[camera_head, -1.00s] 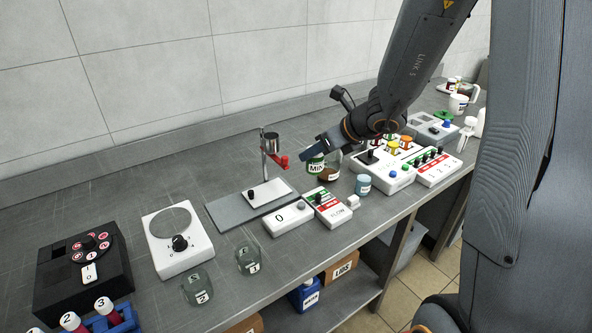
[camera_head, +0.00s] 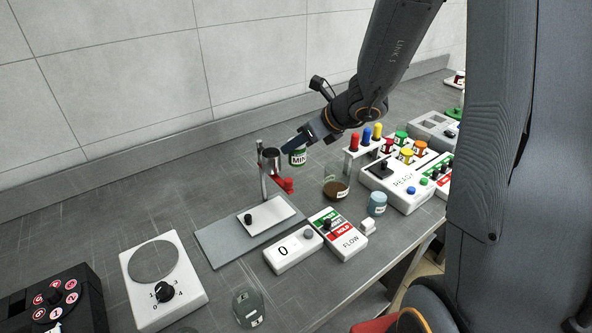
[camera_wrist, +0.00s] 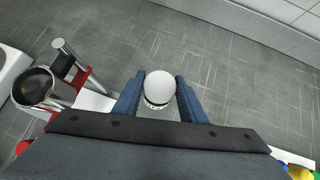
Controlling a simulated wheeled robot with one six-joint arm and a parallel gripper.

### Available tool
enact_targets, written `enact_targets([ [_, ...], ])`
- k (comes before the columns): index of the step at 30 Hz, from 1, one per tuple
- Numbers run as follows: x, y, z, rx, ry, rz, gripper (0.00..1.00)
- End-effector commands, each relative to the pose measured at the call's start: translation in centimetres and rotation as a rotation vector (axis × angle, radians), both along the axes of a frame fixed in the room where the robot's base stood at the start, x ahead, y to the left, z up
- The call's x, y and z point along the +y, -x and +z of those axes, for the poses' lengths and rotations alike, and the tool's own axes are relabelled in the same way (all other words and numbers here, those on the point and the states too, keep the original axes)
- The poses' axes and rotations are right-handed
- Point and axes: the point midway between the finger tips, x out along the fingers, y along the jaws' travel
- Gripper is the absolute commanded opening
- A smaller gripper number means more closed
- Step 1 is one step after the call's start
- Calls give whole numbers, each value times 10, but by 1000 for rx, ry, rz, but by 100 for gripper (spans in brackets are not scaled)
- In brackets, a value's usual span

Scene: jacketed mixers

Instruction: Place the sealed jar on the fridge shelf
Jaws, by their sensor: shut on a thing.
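My gripper (camera_head: 296,146) is shut on a small container with a green-and-white label reading "MIN" (camera_head: 298,158), held above the bench just right of a metal stand. In the wrist view its round white top (camera_wrist: 159,88) sits between the blue fingers of my gripper (camera_wrist: 160,92). I cannot tell whether it is the sealed jar. A clear glass with brown contents (camera_head: 336,189) and a light blue jar with a pale label (camera_head: 377,205) stand on the bench. An empty-looking glass jar (camera_head: 247,307) is at the front. No fridge shelf shows.
The stand (camera_head: 265,178) holds a metal cup (camera_head: 271,160) close to the held container; a red clamp is beside it. Control boxes with coloured knobs (camera_head: 400,183) crowd the right. A white dial plate (camera_head: 166,285) is front left. Bench at the back left is clear.

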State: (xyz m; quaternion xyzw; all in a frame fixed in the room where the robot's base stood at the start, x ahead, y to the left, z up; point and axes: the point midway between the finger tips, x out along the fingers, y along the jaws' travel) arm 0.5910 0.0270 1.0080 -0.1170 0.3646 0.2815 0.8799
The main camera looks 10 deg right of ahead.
Motion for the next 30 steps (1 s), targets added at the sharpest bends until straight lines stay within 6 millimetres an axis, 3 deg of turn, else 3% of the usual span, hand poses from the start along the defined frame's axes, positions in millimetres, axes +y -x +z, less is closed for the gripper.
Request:
enact_targets([
  [3, -3, 0, -22, 4, -2, -6, 7],
  [17, -2, 0, -71, 3, -1, -4, 7],
  [30, -1, -1, -77, -1, 0, -2, 7],
])
